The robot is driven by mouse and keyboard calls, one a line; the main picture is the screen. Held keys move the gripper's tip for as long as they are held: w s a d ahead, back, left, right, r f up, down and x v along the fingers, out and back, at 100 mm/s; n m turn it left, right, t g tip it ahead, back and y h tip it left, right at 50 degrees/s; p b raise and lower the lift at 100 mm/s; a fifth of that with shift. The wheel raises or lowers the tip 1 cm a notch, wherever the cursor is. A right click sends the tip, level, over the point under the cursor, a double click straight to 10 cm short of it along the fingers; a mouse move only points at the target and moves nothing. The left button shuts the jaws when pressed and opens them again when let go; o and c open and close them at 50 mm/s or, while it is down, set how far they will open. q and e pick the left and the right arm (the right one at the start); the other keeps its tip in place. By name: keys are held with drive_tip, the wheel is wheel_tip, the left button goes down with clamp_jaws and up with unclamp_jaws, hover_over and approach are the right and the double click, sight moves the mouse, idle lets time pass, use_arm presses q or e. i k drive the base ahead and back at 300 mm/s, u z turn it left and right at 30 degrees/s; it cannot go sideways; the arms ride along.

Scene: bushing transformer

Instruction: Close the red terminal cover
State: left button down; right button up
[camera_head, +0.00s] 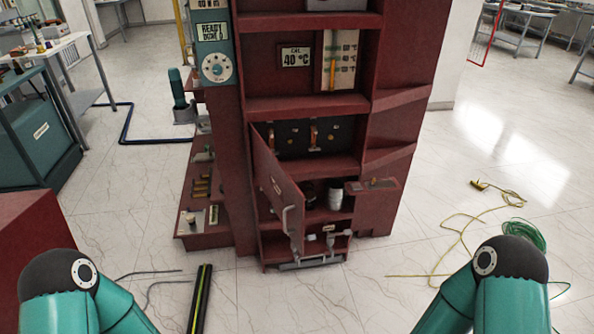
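The red terminal cover (275,188) is a hinged panel on the lower front of the tall red cabinet (403,120). It stands open, swung outward at the left side of its compartment, with a pale handle (287,218) on its face. Inside the open compartment a white ribbed cylinder (335,196) and a dark round part beside it show. Only the teal upper parts of my two arms show, at the bottom left and bottom right corners. Neither gripper is in view, and nothing of mine touches the cover.
A small red shelf (374,186) juts out right of the compartment. Yellow and green cables (460,235) lie on the floor at right. A dark striped bar (200,300) lies at the bottom, left of centre. The tiled floor before the cabinet is mostly clear.

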sight(285, 198)
drive_tip(key=z, duration=0.15)
drive_tip(key=i, duration=1.3)
drive_tip(key=u, duration=0.4)
drive_tip(key=k, duration=1.65)
drive_tip(key=u, duration=0.5)
drive_tip(key=i, duration=1.05)
drive_tip(key=z, duration=0.05)
